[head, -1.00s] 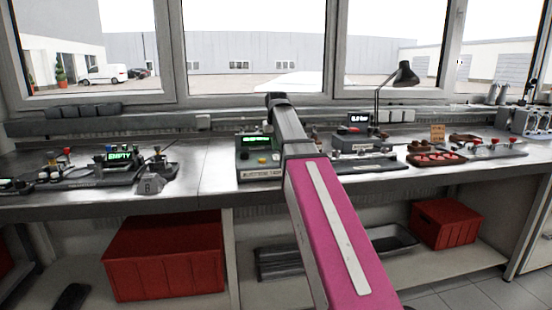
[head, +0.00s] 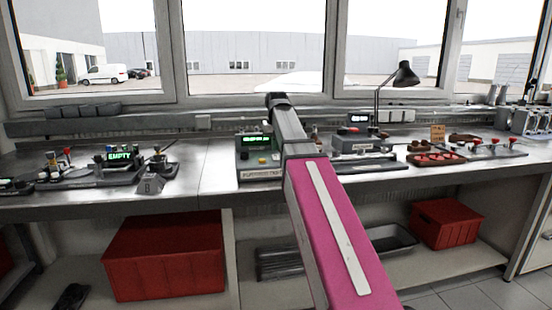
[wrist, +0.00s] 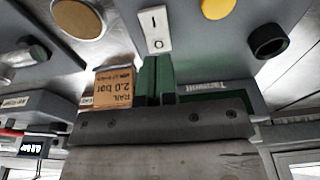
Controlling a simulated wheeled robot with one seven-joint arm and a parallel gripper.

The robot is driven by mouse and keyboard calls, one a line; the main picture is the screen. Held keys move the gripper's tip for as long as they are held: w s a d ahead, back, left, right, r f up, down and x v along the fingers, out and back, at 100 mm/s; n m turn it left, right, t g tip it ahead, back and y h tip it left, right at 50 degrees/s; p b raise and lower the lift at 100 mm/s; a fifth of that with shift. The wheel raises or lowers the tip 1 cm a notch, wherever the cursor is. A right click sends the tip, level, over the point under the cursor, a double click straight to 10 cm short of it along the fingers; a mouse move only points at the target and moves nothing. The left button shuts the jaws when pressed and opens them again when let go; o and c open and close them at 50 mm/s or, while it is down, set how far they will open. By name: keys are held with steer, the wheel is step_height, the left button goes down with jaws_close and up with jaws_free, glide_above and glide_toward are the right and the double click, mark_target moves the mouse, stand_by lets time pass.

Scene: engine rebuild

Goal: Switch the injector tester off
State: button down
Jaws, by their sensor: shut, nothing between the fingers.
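The injector tester (head: 250,174) is a grey box on the bench with a lit green display and a yellow button, left of my arm in the head view. In the wrist view its grey panel (wrist: 205,55) fills the upper middle. A white rocker switch (wrist: 153,30) marked I and O sits there, with the O end nearer my fingers. My gripper (wrist: 155,62) has its two green fingers shut together and empty, with the tips just below the switch. I cannot tell whether they touch it. In the head view my arm hides the gripper and the switch.
A yellow button (wrist: 217,6) and a black round knob (wrist: 268,41) sit right of the switch. A desk lamp (head: 404,75) and another display unit (head: 358,142) stand to the right.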

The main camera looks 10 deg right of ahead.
mark_target(275, 156)
steer(key=shift+f, duration=1.15)
stand_by(0.9)
steer(key=shift+r, duration=0.1)
steer(key=shift+r, duration=3.4)
